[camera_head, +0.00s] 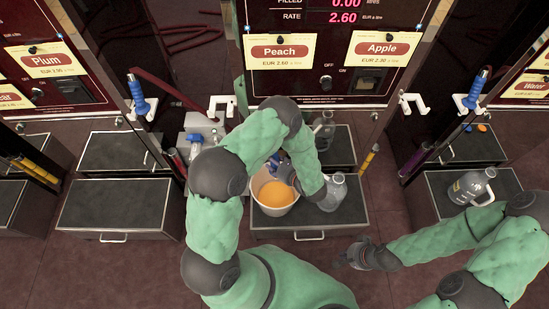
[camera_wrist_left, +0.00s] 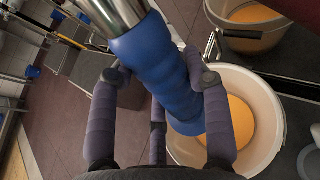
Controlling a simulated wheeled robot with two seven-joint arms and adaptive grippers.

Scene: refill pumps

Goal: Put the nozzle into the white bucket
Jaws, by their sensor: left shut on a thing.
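The white bucket (camera_head: 256,188) stands on the dark step below the Peach pump, with orange liquid inside. It also shows in the left wrist view (camera_wrist_left: 275,110). The nozzle (camera_wrist_left: 160,65) has a blue grip and a silver metal tube that runs to the upper left of the wrist view. My left gripper (camera_wrist_left: 180,85) is shut on its blue grip. The nozzle's blue end overlaps the bucket's near rim in that view; I cannot tell whether it is inside. In the head view my left arm hides most of the nozzle. My right gripper (camera_head: 352,258) is low, right of the step, apparently empty.
A clear jug (camera_head: 334,192) stands close to the bucket's right. Another jug (camera_head: 323,128) is behind. The Peach step (camera_head: 340,217) has a front handle. Blue nozzles hang at the left (camera_head: 140,96) and right (camera_head: 474,92) pumps. Floor in front is clear.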

